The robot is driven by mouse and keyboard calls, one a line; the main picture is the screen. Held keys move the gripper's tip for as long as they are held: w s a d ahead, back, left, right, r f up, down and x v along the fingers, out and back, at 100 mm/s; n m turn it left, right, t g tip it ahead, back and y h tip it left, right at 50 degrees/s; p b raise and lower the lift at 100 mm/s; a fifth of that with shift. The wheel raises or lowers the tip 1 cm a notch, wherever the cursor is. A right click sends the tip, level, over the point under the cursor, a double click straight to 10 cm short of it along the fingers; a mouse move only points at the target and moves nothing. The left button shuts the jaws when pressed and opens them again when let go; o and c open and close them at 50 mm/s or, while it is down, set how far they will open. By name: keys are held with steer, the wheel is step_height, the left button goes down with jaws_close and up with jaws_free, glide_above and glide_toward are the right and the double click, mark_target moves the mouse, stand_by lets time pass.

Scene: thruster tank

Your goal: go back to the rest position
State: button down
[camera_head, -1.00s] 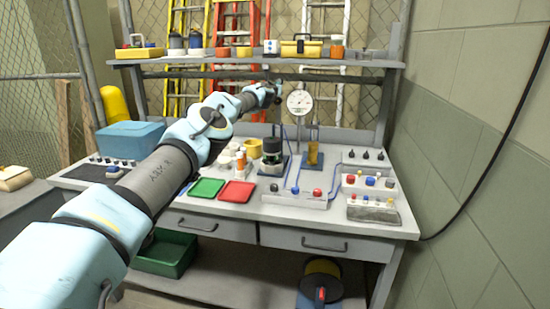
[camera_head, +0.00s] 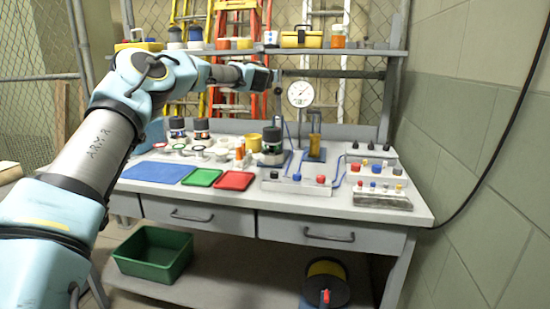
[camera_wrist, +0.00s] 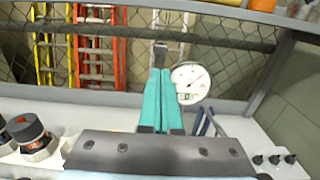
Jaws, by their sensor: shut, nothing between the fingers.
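My gripper (camera_head: 278,88) is raised above the back of the workbench, left of the round white gauge (camera_head: 300,94), with its jaw end small and dark in the head view. In the wrist view my gripper (camera_wrist: 161,76) shows two teal fingers side by side, closed together with nothing between them. The gauge (camera_wrist: 190,83) appears just right of the fingertips there; I cannot tell the exact gap. My arm reaches from the lower left, bent at an elbow near the shelf height.
The workbench (camera_head: 420,212) holds a blue mat (camera_head: 158,172), a green tray (camera_head: 202,177), a red tray (camera_head: 235,181) and a dark-topped jar (camera_head: 272,147). A shelf (camera_head: 350,52) with boxes and cups runs above. A green bin (camera_head: 152,253) sits below. A block wall (camera_head: 480,130) stands at right.

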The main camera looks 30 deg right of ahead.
stand_by(0.5)
steer(key=s+a+f+m+g, duration=0.5)
steer(key=s+a+f+m, duration=0.25)
steer(key=m, duration=0.65)
steer(key=s+a+f+m+g+y, duration=0.1)
steer(key=s+a+f+m+y, duration=0.2)
steer(key=a, duration=0.4)
steer(key=s+a+f+m+y, duration=0.1)
steer(key=a+f+m, duration=0.1)
steer(key=a+f, duration=0.4)
steer(key=s+a+f+m+g+y, duration=0.1)
steer(key=s+a+f+m+y, duration=0.15)
steer(key=a, duration=0.55)
steer(key=s+a+f+m+g+y, duration=0.1)
steer(key=s+a+f+m, duration=0.1)
steer(key=s+a, duration=0.5)
steer(key=s+a+f+m+g+y, duration=0.2)
steer(key=s+a, duration=0.6)
steer(key=a, duration=0.6)
steer(key=s+a+f+m+g+y+p, duration=0.1)
steer(key=s+a+f+m+y, duration=0.1)
steer(key=s+a, duration=0.5)
steer(key=a+f+m, duration=0.1)
steer(key=a, duration=0.2)
steer(key=shift+s+a+f+g, duration=0.2)
steer(key=shift+s+f+g, duration=0.1)
steer(key=shift+f, duration=0.1)
